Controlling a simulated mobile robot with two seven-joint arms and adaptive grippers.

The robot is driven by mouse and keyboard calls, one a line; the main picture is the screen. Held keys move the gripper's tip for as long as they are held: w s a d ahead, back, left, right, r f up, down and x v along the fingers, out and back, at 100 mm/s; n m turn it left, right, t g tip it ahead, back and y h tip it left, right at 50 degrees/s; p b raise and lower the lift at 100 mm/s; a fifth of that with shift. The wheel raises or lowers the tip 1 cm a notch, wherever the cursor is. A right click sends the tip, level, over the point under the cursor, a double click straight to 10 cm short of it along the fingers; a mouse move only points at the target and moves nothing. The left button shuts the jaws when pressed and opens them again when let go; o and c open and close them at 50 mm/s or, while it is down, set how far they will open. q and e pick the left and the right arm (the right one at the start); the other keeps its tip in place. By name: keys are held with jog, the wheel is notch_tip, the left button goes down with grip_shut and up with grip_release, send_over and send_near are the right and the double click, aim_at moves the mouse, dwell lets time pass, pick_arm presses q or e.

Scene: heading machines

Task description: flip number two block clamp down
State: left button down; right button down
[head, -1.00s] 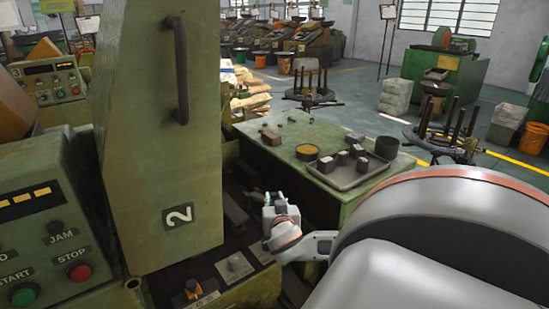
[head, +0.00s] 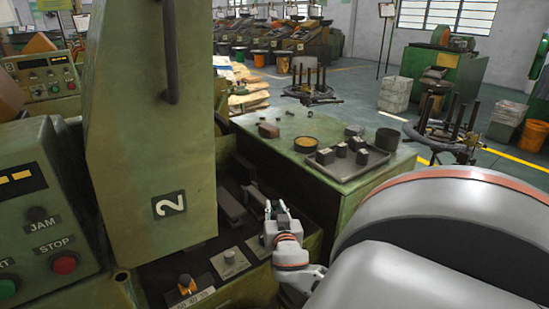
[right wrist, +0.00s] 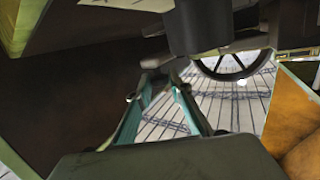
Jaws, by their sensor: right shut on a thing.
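The green machine (head: 150,120) marked with the number 2 fills the left of the head view. Below and right of its tall green panel is a dark bed with grey bars; one long bar (head: 230,205) lies near the panel. My right gripper (head: 279,207) is at the right side of this bed, fingers pointing away from me. My left gripper is out of view.
A green worktable (head: 290,160) behind the gripper carries a grey tray (head: 345,172) of metal blocks, a brown cup (head: 306,145) and a dark cup (head: 386,139). The control box (head: 45,210) with stop button stands at the left. Orange-handled switch (head: 186,284) is in front.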

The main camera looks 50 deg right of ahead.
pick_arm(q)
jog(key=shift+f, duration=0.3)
pick_arm(e)
jog(key=shift+s+a+f, duration=0.1)
jog(key=shift+s+f, duration=0.1)
jog(key=shift+f, duration=0.55)
jog(key=c, duration=1.8)
grip_release()
jog(key=shift+c, duration=0.2)
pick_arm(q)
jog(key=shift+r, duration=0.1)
pick_arm(e)
jog(key=shift+r, duration=0.15)
jog(key=shift+r, duration=0.15)
jog(key=v, duration=1.1)
jog(key=shift+s+a, duration=0.25)
jog(key=shift+s, duration=0.05)
jog(key=shift+a, duration=0.1)
